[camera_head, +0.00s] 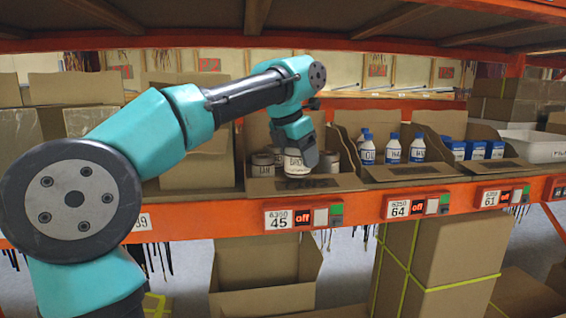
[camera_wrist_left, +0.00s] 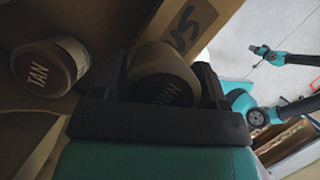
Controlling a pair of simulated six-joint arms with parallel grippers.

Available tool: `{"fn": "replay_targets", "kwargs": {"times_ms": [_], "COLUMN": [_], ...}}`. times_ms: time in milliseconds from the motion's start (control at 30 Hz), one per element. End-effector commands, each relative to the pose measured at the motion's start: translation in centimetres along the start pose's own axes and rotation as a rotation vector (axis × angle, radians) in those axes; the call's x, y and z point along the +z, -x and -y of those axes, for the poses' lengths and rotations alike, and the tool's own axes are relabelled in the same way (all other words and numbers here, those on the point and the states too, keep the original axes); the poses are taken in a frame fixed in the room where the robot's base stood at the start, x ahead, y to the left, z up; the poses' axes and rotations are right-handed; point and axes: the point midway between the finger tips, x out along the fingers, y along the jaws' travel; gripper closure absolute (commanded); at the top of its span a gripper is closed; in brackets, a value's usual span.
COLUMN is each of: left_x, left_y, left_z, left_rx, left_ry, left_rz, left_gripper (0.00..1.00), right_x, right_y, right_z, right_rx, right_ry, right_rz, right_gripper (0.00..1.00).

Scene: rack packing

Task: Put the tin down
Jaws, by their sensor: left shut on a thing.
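My left gripper (camera_head: 296,158) is shut on a tin (camera_head: 297,168) with a pale lettered label, held at the front of an open cardboard bin (camera_head: 255,186) on the shelf. Whether the held tin touches the bin floor is unclear. A distant teal arm shows in the wrist view; its jaws are too small to read.
Another tin (camera_head: 328,162) stands right of the held one. The orange shelf edge (camera_head: 360,208) with labels runs below, and another shelf lies overhead.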

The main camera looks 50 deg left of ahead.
Motion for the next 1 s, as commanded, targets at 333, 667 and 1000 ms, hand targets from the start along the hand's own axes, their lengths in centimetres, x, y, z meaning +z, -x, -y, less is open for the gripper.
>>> {"fn": "replay_targets", "kwargs": {"times_ms": [333,667,1000], "left_x": [1.7,4.3,5.0], "left_y": [-1.1,-2.8,-3.1], "left_z": [-3.1,-7.6,-9.0], "left_rx": [0.003,0.004,0.005], "left_ry": [0.008,0.013,0.011], "left_rz": [-0.001,-0.001,0.001], "left_gripper": [0.59,0.59,0.59], "right_x": [0.0,0.0,0.0], "right_y": [0.0,0.0,0.0], "right_z": [0.0,0.0,0.0], "right_rx": [0.000,0.000,0.000], "right_ry": [-0.001,0.000,0.000], "right_rz": [0.000,0.000,0.000], "right_gripper": [0.57,0.57,0.57]}}
